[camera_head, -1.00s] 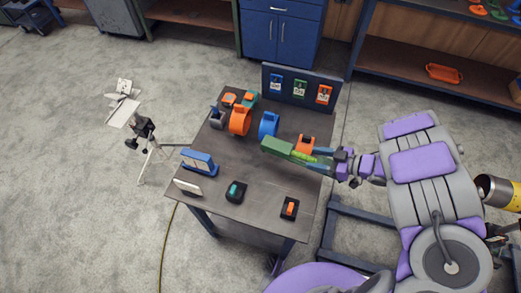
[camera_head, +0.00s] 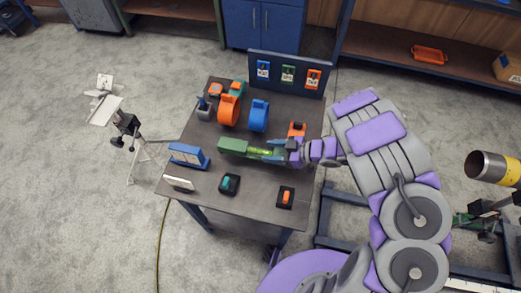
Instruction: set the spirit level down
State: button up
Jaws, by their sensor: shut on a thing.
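The spirit level is a green block (camera_head: 233,147) with a bright yellow-green part (camera_head: 261,152) near its right end. It lies roughly level, over the middle of the dark table (camera_head: 240,203). My gripper (camera_head: 268,152) comes in from the right and is shut on the level's right part. Whether the level touches the table top or hangs a little above it I cannot tell. The jaws and my wrist hide part of its right end.
A blue ring (camera_head: 259,115) and an orange ring (camera_head: 229,109) stand behind the level. A blue-and-white block (camera_head: 188,155) is to its left. A black piece with teal (camera_head: 229,184) and one with orange (camera_head: 285,197) lie in front. Bare table shows between these front pieces.

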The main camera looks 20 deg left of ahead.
aim_at(262, 147)
jog(key=a, duration=0.3)
jog(key=shift+w+a+f, duration=0.25)
jog(key=shift+w+a, duration=0.1)
jog(key=shift+w+a+r, duration=0.1)
jog(key=shift+w+a, duration=0.1)
jog(key=shift+a, duration=0.15)
notch_tip(262, 147, down, 3)
jog(key=shift+f+b, duration=0.15)
jog(key=shift+b, duration=0.7)
jog(key=shift+a+f, duration=0.15)
jog(key=shift+f, duration=0.1)
jog(key=shift+a, duration=0.2)
jog(key=o, duration=1.1)
jog(key=shift+c, duration=0.2)
jog(key=o, duration=0.4)
jog(key=shift+d+r, duration=0.1)
jog(key=shift+d, duration=0.05)
jog(key=shift+c, duration=0.2)
jog(key=shift+d, duration=0.15)
